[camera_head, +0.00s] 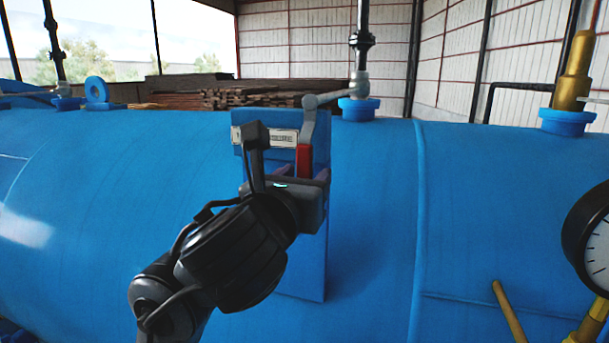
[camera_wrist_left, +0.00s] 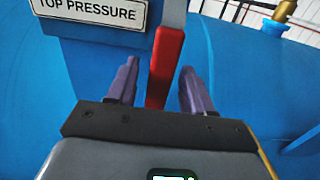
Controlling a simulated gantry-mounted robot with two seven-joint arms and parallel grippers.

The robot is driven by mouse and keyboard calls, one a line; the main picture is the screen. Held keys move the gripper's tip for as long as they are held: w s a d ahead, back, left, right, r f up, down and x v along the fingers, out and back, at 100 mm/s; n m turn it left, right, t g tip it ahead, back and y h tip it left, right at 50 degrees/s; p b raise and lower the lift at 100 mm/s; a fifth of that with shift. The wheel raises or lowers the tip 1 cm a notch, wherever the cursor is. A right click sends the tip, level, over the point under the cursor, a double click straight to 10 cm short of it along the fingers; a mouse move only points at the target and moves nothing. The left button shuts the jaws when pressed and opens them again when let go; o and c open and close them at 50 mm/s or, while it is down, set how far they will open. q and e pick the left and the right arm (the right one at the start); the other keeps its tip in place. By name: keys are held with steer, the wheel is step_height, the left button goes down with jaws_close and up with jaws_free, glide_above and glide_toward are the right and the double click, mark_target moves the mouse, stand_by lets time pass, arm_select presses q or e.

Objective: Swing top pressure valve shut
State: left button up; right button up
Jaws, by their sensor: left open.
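The top pressure valve's lever has a grey arm (camera_head: 309,120) and a red grip (camera_head: 304,160) that hangs down in front of a blue plate. The lever's upper end runs right to a fitting on top of the tank. My left gripper (camera_head: 305,176) is at the red grip's lower end. In the left wrist view, the red grip (camera_wrist_left: 165,68) stands between the two purple fingers of my left gripper (camera_wrist_left: 155,92), with gaps on both sides. The gripper is open. A "TOP PRESSURE" label (camera_wrist_left: 93,11) is left of the lever. My right gripper is not in view.
The blue tank (camera_head: 375,220) fills most of the head view. A pressure gauge (camera_head: 597,245) and a brass rod (camera_head: 508,310) are at the lower right. A brass valve (camera_head: 575,70) stands on top at the right, and a vertical pipe (camera_head: 362,50) rises behind the lever.

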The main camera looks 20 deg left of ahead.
arm_select(q)
steer(key=shift+w, duration=0.2)
jaws_close()
stand_by(0.3)
